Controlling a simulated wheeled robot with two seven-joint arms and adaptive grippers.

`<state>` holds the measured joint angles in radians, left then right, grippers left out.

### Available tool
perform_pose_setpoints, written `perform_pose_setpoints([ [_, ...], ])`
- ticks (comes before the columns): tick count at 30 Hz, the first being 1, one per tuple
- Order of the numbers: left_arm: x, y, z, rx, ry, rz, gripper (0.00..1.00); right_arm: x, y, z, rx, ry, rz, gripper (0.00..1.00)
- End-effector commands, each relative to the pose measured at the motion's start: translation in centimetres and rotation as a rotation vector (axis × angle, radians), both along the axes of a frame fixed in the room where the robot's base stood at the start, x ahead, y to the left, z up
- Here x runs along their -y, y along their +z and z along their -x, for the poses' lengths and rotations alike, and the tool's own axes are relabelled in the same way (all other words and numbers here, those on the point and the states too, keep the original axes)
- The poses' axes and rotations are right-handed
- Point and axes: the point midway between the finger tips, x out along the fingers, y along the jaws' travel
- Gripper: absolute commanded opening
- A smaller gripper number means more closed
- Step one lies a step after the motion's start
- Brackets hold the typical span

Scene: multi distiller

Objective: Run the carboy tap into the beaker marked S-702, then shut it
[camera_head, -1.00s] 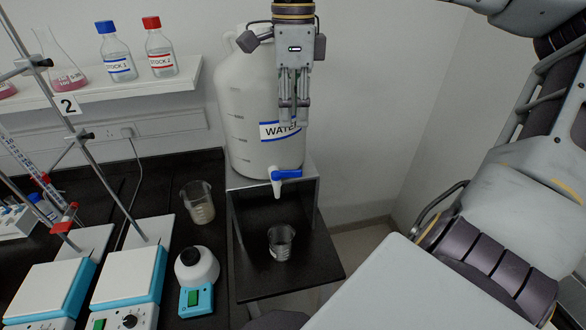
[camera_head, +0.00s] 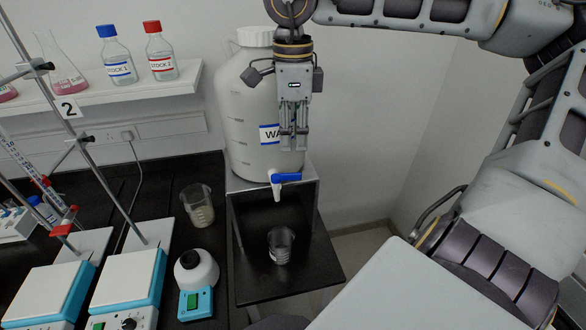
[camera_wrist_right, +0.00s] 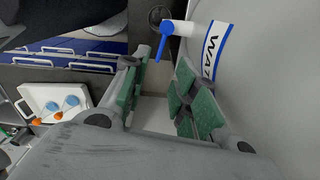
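The white carboy (camera_head: 245,115) stands on a raised stand, its label partly covered by my right gripper. Its tap (camera_head: 277,189) has a white spout and a blue lever (camera_head: 287,177) pointing right. The lever also shows in the right wrist view (camera_wrist_right: 167,38), beyond the fingers. A small clear beaker (camera_head: 281,246) stands on the black shelf below the tap; its marking is too small to read. My right gripper (camera_head: 293,148) points down in front of the carboy, above the lever. Its green-padded fingers are apart and empty in the right wrist view (camera_wrist_right: 160,68). My left gripper is out of view.
Another beaker (camera_head: 197,205) stands on the black bench left of the stand (camera_head: 316,195). A small round-topped blue device (camera_head: 196,275) and hotplates (camera_head: 128,282) with rods are further left. A wall shelf (camera_head: 120,90) holds bottles. The space right of the stand is free.

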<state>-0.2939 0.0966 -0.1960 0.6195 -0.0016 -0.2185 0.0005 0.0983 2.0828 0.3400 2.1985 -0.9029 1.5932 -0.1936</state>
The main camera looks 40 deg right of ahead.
Motion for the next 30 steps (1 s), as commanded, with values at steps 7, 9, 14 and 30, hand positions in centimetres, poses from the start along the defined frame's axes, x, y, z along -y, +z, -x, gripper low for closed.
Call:
perform_pose_setpoints([
  [7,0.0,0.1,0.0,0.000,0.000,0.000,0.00,0.0,-3.4,0.1,-0.004,0.001,0.000,0.29],
  [9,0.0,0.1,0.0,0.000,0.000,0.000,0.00,0.0,-4.3,0.0,-0.002,0.001,0.000,0.29],
  [14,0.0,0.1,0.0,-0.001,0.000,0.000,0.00,-0.1,-6.4,0.1,-0.002,0.001,-0.001,0.29],
  [30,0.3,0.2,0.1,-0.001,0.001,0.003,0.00,0.0,-9.2,0.0,0.001,0.000,0.001,0.29],
])
